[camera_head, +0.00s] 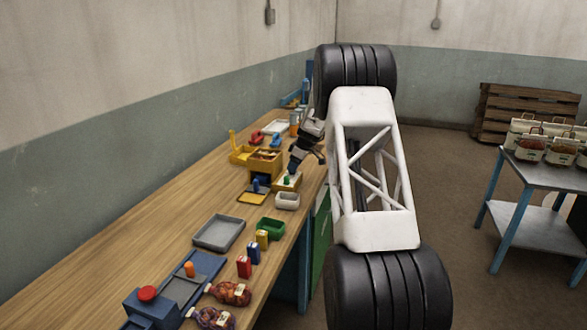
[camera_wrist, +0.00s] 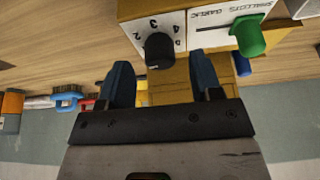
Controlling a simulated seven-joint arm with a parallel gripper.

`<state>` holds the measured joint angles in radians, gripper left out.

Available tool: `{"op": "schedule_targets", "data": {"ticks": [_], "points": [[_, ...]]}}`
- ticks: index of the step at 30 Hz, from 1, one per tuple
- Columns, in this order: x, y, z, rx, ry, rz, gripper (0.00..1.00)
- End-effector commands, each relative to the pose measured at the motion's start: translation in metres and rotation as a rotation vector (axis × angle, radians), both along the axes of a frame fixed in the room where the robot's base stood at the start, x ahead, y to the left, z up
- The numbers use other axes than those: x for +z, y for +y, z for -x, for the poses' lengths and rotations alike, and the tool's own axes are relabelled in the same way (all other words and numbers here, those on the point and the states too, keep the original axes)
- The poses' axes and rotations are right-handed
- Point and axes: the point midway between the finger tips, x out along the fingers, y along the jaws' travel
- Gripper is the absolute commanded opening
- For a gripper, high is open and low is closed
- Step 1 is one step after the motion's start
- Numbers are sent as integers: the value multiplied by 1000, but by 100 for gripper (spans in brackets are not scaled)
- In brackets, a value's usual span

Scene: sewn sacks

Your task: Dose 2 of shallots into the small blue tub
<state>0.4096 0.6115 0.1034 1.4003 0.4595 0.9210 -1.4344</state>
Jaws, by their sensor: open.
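The yellow dosing box (camera_head: 265,164) stands on the bench below my gripper. Its white panel has a black dial knob (camera_wrist: 159,50) with numbers beside it, 3 and 4 readable. A green handle (camera_wrist: 248,36) stands by the labels SHALLOTS and GARLIC; it also shows in the head view (camera_head: 287,181). A small blue part (camera_wrist: 243,66) is beside the box. My gripper (camera_wrist: 161,80) is open, with the knob between its fingers in the picture; contact cannot be told. In the head view my gripper (camera_head: 293,170) is over the panel.
Netted red sacks (camera_head: 230,293) lie in front, beside a blue device with a red button (camera_head: 148,293).

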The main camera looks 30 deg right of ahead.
Motion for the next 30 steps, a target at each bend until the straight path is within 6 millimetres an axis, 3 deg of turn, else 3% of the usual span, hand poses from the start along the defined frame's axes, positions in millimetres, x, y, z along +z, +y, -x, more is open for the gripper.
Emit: {"op": "schedule_targets", "data": {"ticks": [6,16,26,30], "points": [[-14,4,-4,0,0,0,59],[-16,5,-5,1,0,0,59],[-15,5,-5,1,0,0,10],[-15,5,-5,-2,0,0,10]]}}
